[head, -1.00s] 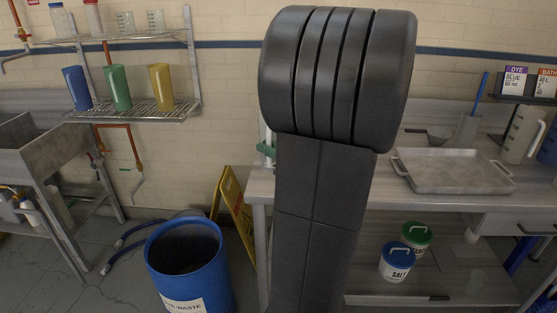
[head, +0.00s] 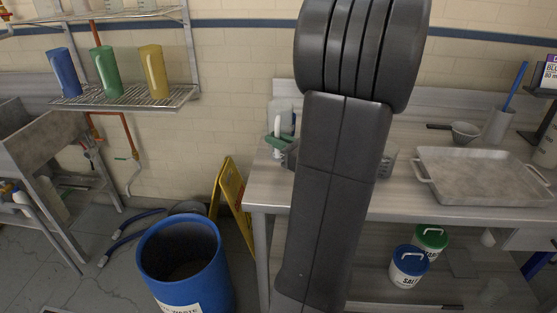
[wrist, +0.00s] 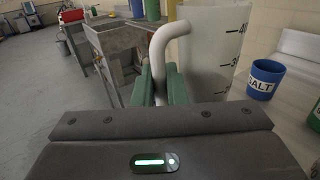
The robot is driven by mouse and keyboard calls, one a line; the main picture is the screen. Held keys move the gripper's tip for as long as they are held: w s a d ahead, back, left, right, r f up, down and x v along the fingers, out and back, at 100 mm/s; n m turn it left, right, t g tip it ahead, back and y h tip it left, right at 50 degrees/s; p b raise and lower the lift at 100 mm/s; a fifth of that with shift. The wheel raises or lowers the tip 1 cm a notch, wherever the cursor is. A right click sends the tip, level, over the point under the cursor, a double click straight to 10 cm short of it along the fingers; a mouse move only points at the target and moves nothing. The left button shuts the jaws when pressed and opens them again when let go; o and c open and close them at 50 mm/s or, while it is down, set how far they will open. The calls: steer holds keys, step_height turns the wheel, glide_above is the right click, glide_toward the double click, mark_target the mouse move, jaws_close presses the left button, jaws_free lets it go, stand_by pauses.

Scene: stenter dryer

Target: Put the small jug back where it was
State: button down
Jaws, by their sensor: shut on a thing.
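In the wrist view my gripper (wrist: 163,85) has its green fingers shut on the white handle (wrist: 159,50) of a pale, translucent jug (wrist: 214,45) with dark scale marks. In the head view my gripper (head: 276,141) shows at the left edge of my arm, over the left end of the steel bench (head: 262,193). I cannot tell whether the jug touches the bench.
A grey tray (head: 478,176) lies on the right of the bench, with a small strainer (head: 465,131) behind it. A clear cup (head: 388,162) stands partly behind my arm. A blue drum (head: 183,270) and yellow sign (head: 235,210) stand left.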

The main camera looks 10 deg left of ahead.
mark_target(278, 156)
steer(key=shift+f+b, duration=0.3)
steer(key=shift+f, duration=2.3)
steer(key=shift+f, duration=0.15)
steer(key=c, duration=1.5)
jaws_free()
steer(key=shift+r, duration=0.3)
steer(key=v, duration=1.2)
steer(key=shift+b, duration=0.3)
